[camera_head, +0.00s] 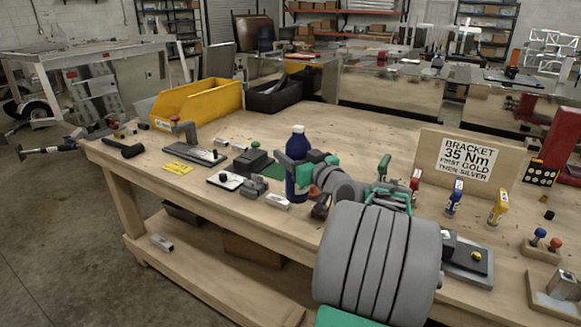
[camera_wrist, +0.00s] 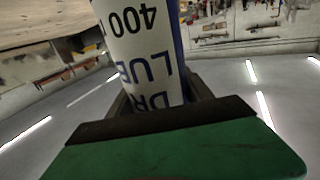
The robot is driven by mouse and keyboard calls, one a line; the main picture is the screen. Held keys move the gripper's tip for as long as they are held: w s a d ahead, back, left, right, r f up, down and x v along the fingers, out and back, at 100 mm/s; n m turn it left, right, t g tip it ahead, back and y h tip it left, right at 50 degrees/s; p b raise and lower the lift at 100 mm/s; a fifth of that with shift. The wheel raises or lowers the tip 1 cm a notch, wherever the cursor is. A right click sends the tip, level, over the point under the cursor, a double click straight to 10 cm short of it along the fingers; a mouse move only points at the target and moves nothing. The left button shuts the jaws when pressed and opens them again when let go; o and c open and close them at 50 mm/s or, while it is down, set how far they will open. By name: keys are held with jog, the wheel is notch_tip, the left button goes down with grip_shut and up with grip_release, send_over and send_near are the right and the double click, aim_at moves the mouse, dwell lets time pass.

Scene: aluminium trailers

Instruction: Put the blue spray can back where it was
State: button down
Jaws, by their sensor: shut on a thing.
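The blue spray can (camera_head: 298,146) has a white cap and stands about upright near the middle of the workbench, by its front edge. In the wrist view the can (camera_wrist: 143,45) shows a white label with dark lettering, close between my fingers. My gripper (camera_head: 297,172) is shut on the can's body, with my grey and green arm reaching in from the lower right. I cannot tell whether the can's base touches the bench. Its far side is hidden.
The wooden workbench (camera_head: 330,128) is clear behind the can. Small tools and fixtures crowd its left front. A yellow bin (camera_head: 197,103) and a black bin (camera_head: 275,97) stand at the back left. A bracket sign (camera_head: 466,159) and several small coloured bottles stand at right.

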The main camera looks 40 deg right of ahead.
jog(key=f, duration=0.2)
jog(key=w+f, duration=0.1)
jog(key=f, duration=0.1)
jog(key=shift+w+d+f, duration=0.1)
jog(key=shift+w+f, duration=0.1)
jog(key=shift+f, duration=0.05)
jog(key=shift+f+b, duration=0.3)
jog(key=shift+b, duration=0.25)
jog(key=shift+f, duration=0.1)
jog(key=shift+c, duration=2.1)
grip_release()
